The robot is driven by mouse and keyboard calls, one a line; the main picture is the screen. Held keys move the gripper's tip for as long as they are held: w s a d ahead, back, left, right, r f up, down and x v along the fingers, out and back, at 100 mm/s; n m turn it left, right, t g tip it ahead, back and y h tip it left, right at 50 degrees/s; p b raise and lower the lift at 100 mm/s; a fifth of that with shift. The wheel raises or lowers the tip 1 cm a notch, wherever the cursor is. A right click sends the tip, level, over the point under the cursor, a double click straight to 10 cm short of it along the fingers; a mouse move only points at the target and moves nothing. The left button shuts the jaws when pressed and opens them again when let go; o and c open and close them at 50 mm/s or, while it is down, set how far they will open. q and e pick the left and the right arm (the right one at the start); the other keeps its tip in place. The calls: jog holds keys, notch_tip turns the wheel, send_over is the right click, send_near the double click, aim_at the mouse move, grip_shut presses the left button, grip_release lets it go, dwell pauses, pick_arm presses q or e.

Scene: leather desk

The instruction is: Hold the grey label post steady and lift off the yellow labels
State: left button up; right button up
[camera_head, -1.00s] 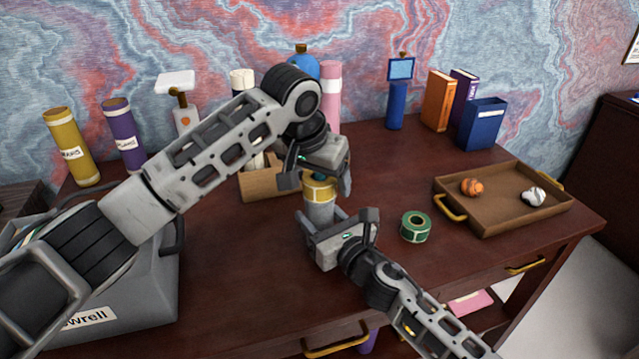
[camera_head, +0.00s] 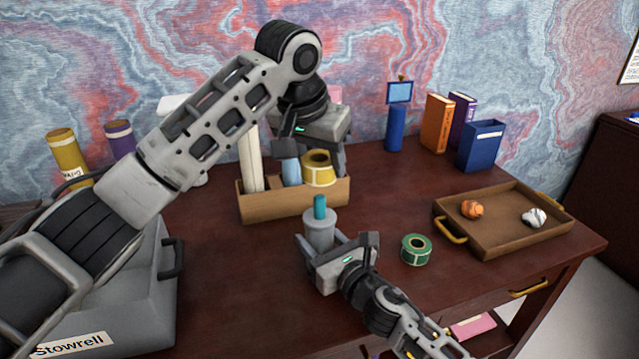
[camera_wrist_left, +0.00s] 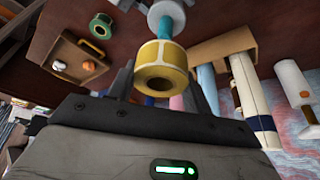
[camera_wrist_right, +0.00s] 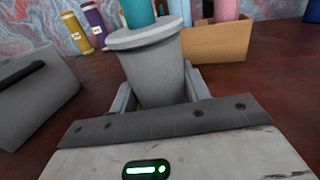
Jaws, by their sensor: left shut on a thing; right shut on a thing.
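The grey label post (camera_head: 319,232) stands upright on the desk with a teal peg (camera_head: 320,207) rising from its top. My right gripper (camera_head: 322,245) is shut on the post's grey body, which also fills the middle of the right wrist view (camera_wrist_right: 158,75). The roll of yellow labels (camera_head: 318,172) is held in the air above and clear of the peg by my left gripper (camera_head: 318,160), which is shut on it. In the left wrist view the yellow roll (camera_wrist_left: 160,75) sits between the fingers, with the post beyond it.
A green label roll (camera_head: 416,250) lies right of the post. A brown tray (camera_head: 500,247) with two crumpled balls is farther right. A wooden box (camera_head: 290,205) with upright rolls stands behind the post. A grey case (camera_head: 120,290) stands at the left. Desk between post and tray is mostly clear.

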dwell(0.3)
jog(key=o, duration=1.1)
